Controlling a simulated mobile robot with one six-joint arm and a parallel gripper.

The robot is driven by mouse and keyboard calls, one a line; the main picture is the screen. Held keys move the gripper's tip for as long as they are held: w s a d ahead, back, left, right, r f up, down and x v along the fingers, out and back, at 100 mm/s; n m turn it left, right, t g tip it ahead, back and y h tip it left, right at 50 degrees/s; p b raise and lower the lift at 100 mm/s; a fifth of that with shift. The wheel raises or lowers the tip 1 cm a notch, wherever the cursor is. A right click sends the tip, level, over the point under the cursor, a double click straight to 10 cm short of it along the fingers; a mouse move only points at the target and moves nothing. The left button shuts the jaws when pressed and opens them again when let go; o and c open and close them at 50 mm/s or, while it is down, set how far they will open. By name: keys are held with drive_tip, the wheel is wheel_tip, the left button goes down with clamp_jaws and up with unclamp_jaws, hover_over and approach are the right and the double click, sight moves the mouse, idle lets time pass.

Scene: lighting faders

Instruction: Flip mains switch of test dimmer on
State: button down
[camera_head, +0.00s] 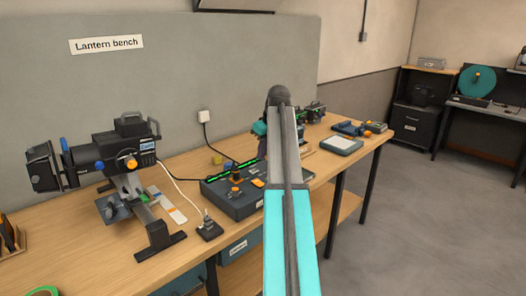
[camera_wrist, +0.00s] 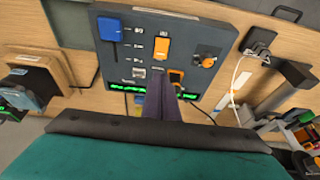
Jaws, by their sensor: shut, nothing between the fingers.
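The test dimmer is a dark grey box (camera_wrist: 213,35) with a green lit strip, a blue slider (camera_wrist: 110,28), an orange rocker-like piece (camera_wrist: 161,49) and an orange knob (camera_wrist: 208,61). Another small orange part (camera_wrist: 176,77) sits beside my fingers. I cannot tell for sure which one is the mains switch. In the head view the dimmer (camera_head: 236,205) lies on the bench, partly behind my arm. My gripper (camera_wrist: 159,82) is shut and empty, its fingers over the panel near the green strip. They hide part of it, and contact is unclear.
The wooden bench (camera_head: 190,160) holds a lantern (camera_head: 125,150) at left and a black plug block (camera_head: 209,230) with a white cable beside the dimmer. A pale-topped box (camera_head: 342,145) and small devices stand farther right. The floor at right is clear.

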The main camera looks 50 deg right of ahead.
drive_tip(key=p, duration=0.2)
hover_over(256, 180)
drive_tip(key=s, duration=0.1)
drive_tip(key=f, duration=0.9)
drive_tip(key=shift+s+a, duration=0.15)
drive_tip(key=shift+a, duration=0.15)
drive_tip(key=shift+f, duration=1)
drive_tip(key=shift+d, duration=0.25)
